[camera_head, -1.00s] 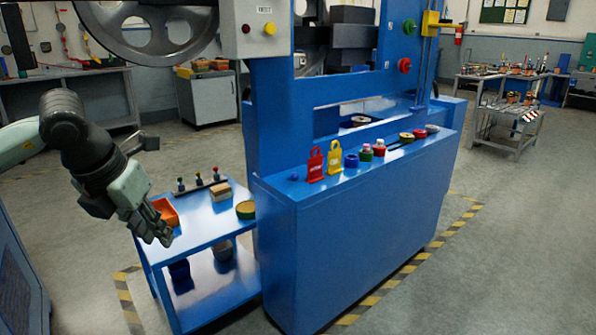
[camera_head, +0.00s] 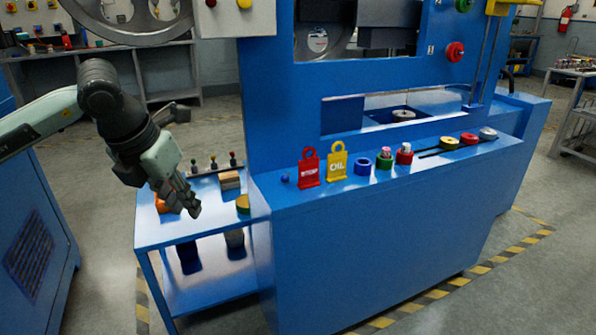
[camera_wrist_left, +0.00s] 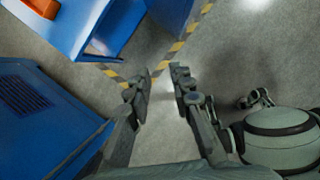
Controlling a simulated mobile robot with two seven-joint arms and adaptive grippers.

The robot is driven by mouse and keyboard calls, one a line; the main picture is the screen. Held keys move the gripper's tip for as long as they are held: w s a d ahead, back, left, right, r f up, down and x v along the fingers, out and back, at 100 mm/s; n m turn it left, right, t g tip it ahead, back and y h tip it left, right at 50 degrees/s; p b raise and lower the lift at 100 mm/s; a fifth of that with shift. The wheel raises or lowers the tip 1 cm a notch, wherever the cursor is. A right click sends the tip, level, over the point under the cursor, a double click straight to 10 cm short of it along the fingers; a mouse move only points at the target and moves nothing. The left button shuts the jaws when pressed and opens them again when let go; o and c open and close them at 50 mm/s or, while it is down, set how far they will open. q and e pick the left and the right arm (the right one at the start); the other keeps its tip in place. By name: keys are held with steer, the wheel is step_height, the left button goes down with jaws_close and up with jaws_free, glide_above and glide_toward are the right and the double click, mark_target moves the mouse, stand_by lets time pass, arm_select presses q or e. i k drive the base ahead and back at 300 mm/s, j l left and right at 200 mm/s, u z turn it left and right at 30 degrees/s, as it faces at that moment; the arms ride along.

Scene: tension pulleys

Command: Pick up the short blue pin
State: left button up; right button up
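A small blue knob-like piece (camera_head: 285,177), which looks like the short blue pin, stands at the left end of the blue machine's ledge in the head view, left of a red tag (camera_head: 309,168). It is too small there to make out its shape. My left gripper (camera_head: 190,206) hangs over the blue side table, left of the piece and well apart from it. In the left wrist view its two fingers (camera_wrist_left: 160,77) are spread with bare floor between them. The pin does not show in that view. My right gripper cannot be made out.
Also on the ledge are a yellow tag (camera_head: 337,163), a blue ring (camera_head: 362,167) and several coloured round parts. The side table (camera_head: 165,234) holds an orange bin (camera_head: 165,204), small bottles and a block. Yellow-black tape (camera_head: 458,284) marks the floor.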

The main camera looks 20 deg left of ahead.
mark_target(284, 178)
steer(key=i+l+u, duration=0.25)
steer(key=i+l, duration=0.65)
